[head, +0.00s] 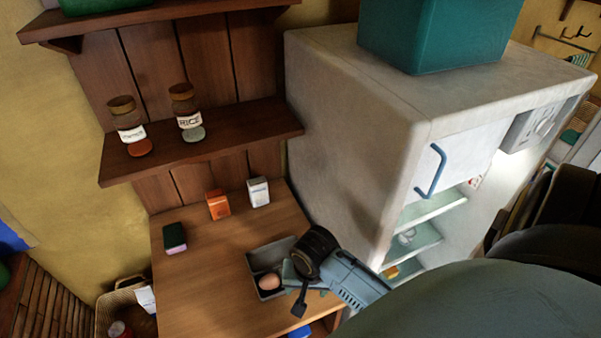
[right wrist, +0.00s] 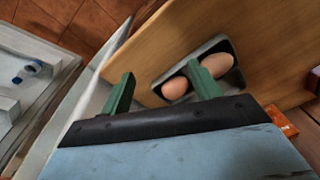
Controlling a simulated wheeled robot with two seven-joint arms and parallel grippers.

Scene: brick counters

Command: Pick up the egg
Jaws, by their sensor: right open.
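Two brown eggs lie in a small grey tray on the wooden counter. In the right wrist view, one egg (right wrist: 175,88) is at the tray's near-left end and the other egg (right wrist: 217,65) is to its right. The head view shows one egg (head: 269,281) in the tray (head: 262,257); the other is hidden there. My right gripper (right wrist: 160,72) is open and empty. Its right green finger overlaps the tray and sits in front of the eggs; its left finger is off to the tray's left. Contact cannot be told. My left gripper is not in view.
A white fridge (head: 345,130) stands close to the right of the counter (head: 205,275). A sponge (head: 173,238), an orange box (head: 217,204) and a white box (head: 258,192) stand behind the tray. Two jars sit on the shelf (head: 230,137) above. The counter's left part is clear.

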